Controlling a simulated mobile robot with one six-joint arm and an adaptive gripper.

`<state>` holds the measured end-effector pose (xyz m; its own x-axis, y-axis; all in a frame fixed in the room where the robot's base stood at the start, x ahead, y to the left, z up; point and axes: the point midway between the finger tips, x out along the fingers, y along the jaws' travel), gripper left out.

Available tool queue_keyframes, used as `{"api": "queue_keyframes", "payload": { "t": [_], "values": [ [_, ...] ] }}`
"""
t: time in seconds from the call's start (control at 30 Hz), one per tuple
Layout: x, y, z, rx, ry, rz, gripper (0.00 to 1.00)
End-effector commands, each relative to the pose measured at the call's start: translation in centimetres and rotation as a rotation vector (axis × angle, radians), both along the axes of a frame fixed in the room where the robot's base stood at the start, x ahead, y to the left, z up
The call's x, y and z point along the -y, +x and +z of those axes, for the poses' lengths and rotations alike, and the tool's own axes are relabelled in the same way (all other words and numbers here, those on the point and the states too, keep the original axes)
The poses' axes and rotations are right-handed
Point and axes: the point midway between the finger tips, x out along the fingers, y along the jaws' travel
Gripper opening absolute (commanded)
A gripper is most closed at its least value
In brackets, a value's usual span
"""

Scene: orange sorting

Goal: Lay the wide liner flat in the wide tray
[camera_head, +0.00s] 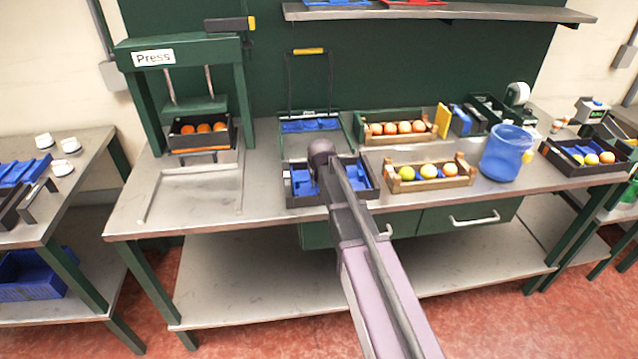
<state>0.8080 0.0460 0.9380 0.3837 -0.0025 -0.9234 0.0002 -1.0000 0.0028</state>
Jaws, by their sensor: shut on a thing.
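The wide tray (305,201) is a dark, open tray near the front middle of the bench. The blue wide liner (302,184) shows inside its walls, on both sides of my arm's end. My gripper (319,176) is over the tray, shut on the liner. My wrist and forearm hide the fingertips and the middle of the liner. I cannot tell whether the liner lies fully flat on the tray floor.
A green frame with blue inside (311,126) stands behind the tray. Fruit crates (432,184) and a blue bucket (507,152) stand to the right. A green press (180,48) holding a crate of oranges stands left. The bench front left (195,190) is mostly clear.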

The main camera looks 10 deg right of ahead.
Motion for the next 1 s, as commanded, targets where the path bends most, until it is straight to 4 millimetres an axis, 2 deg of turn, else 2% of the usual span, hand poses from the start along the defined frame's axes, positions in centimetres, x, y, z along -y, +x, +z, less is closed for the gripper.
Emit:
{"api": "queue_keyframes", "payload": {
  "t": [0.7, 0.73, 0.8, 0.87, 1.0],
  "values": [
    [-0.05, 0.00, -0.60, 0.000, 0.000, 0.001, 0.00],
    [-0.05, 0.00, -0.60, 0.000, 0.000, 0.001, 0.25],
    [-0.05, 0.00, -0.60, 0.000, 0.000, 0.001, 0.45],
    [-0.05, 0.00, -0.60, 0.000, 0.000, 0.001, 0.62],
    [-0.05, 0.00, -0.60, 0.000, 0.000, 0.001, 0.62]
  ]
}}
